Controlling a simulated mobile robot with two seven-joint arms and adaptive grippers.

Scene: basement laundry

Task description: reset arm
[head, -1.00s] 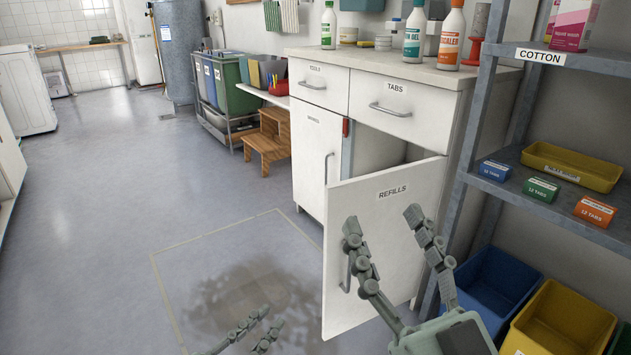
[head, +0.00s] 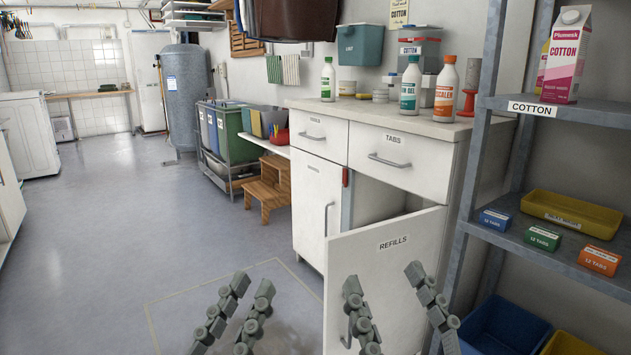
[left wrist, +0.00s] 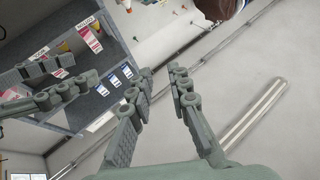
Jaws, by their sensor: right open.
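My left gripper (head: 252,287) is at the bottom centre of the head view, empty, its two fingers a small gap apart. In the left wrist view its fingertips (left wrist: 161,70) also stand apart with nothing between them. My right gripper (head: 382,278) is open and empty, its fingers spread in front of the open REFILLS door (head: 390,262). From these views I cannot tell whether a finger touches the door. Fingers of my right gripper also show at the left of the left wrist view (left wrist: 50,82).
The white cabinet (head: 312,195) with a TABS drawer (head: 400,160) stands ahead. A grey shelf (head: 530,115) at right holds a COTTON carton (head: 566,55), small tabs boxes and a yellow tray (head: 570,212). A wooden step stool (head: 268,188) stands left of the cabinet. Floor at left is clear.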

